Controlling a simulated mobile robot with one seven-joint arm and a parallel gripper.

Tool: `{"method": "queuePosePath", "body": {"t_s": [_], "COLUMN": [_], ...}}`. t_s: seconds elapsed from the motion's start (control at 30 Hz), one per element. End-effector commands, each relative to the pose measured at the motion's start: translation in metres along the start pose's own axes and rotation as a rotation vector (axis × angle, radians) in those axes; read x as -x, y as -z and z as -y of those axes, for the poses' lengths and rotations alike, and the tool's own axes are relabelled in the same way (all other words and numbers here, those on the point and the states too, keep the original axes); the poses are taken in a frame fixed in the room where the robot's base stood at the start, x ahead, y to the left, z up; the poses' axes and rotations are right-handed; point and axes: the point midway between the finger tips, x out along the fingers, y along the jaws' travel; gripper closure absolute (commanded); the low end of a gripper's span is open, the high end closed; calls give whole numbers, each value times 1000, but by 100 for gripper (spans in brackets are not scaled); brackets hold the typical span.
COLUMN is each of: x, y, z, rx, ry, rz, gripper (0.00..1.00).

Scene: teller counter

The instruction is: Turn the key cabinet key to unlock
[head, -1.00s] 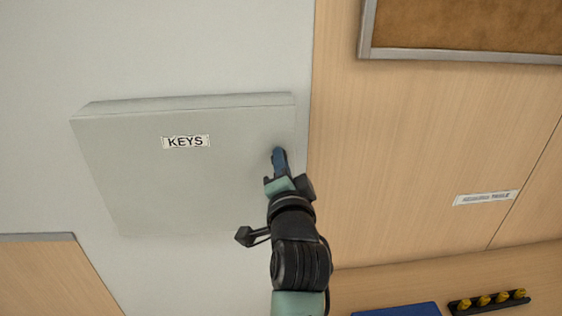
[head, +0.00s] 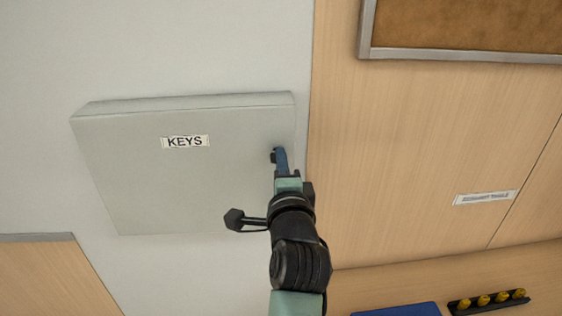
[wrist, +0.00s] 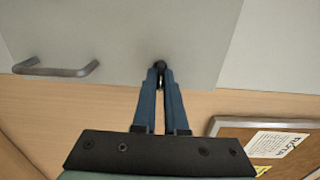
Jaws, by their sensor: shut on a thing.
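The grey key cabinet (head: 190,190) hangs on the wall, its door closed, with a "KEYS" label (head: 186,141) near the top. My gripper (head: 280,152) is at the right side of the cabinet door. In the wrist view my gripper (wrist: 160,70) has its two blue fingers closed together on the small dark key (wrist: 160,65) at the door face. The key is mostly hidden by the fingers, so its angle cannot be told. The cabinet door (wrist: 120,30) fills the upper part of the wrist view.
A grey bar handle (wrist: 57,70) shows on the door at left in the wrist view. A framed cork board (head: 465,25) is on the wood panel at upper right. A blue item (head: 400,310) and a dark rack with several yellow pieces (head: 489,301) are at lower right.

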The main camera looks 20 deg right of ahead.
Motion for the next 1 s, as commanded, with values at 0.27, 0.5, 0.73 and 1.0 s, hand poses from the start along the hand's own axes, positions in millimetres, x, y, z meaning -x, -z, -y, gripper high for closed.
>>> {"method": "queuePosePath", "body": {"t_s": [0.27,0.5,0.73,1.0], "x": [0,0,0,17], "y": [0,0,0,0], "z": [0,0,0,-2], "rx": [-4,-3,-2,2], "ry": [0,0,0,1], "rz": [0,0,0,1], "gripper": [100,60,60,60]}}
